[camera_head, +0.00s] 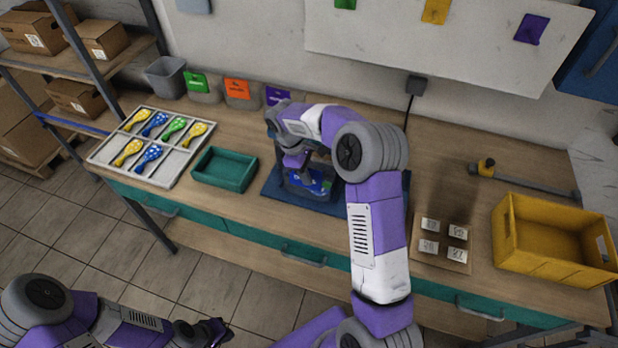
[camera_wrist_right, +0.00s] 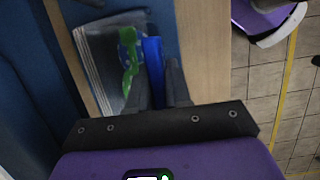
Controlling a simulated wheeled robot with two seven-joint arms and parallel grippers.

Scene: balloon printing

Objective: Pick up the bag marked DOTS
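A clear bag with blue and green contents (camera_head: 318,184) lies on a dark blue mat (camera_head: 283,203) at the middle of the bench. It also shows in the right wrist view (camera_wrist_right: 100,62), but I cannot read a DOTS mark on it. My right gripper (camera_head: 295,160) points down at this bag. In the wrist view its fingers (camera_wrist_right: 158,92) stand close on both sides of a bright blue strip at the bag's edge; I cannot tell whether they grip it. My left gripper (camera_head: 215,330) is low at the front left, away from the bench, holding nothing that I can see.
A compartment tray (camera_head: 184,168) with several balloon-shaped pieces and a green tray (camera_head: 224,168) are on the left. Bins with coloured labels (camera_head: 238,92) line the wall.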

